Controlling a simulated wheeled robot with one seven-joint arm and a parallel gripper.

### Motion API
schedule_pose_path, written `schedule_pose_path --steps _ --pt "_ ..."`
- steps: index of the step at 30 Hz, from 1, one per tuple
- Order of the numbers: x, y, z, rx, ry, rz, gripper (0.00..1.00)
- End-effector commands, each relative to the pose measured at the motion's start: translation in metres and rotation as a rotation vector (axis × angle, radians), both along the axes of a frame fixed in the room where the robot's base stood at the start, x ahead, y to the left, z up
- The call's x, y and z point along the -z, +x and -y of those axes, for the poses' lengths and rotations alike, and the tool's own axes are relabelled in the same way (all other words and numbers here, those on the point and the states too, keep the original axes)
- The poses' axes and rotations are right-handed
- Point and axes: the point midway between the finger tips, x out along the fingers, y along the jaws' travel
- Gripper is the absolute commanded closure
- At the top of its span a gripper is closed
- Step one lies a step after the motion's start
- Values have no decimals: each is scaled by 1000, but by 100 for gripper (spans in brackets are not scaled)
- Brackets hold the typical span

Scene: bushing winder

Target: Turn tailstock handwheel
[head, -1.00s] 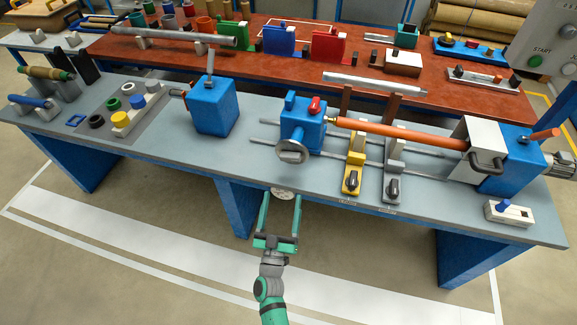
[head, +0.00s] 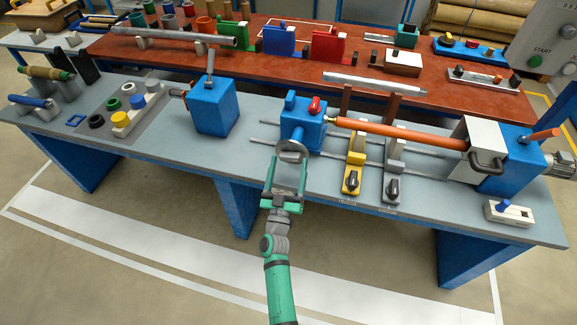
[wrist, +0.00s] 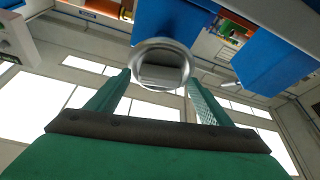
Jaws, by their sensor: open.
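The tailstock handwheel (head: 291,152) is a grey metal ring on the front of the blue tailstock (head: 302,130). In the wrist view the handwheel (wrist: 161,64) shows as a round rim just beyond and between my two fingers. My gripper (head: 287,166) is open, with its green fingers pointing at the handwheel from the front. The fingertips come up close to the rim; in the wrist view my gripper (wrist: 160,88) has one finger at each side of it. I cannot tell whether they touch it.
An orange rod (head: 395,133) runs from the tailstock to the headstock at the right. A yellow support (head: 353,172) and a grey support (head: 393,175) stand right of my gripper. A blue block with a lever (head: 213,105) stands to the left. The bench front between is clear.

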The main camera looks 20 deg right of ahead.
Motion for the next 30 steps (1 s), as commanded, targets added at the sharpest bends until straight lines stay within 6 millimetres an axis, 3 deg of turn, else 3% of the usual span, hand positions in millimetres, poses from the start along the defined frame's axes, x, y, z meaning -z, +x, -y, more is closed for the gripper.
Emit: schedule_pose_path --steps 8,14,30 --pt "-1 1 1 0 0 0 27" --pt "-1 1 1 1 0 0 68" --pt "-1 2 0 1 116 79 68"
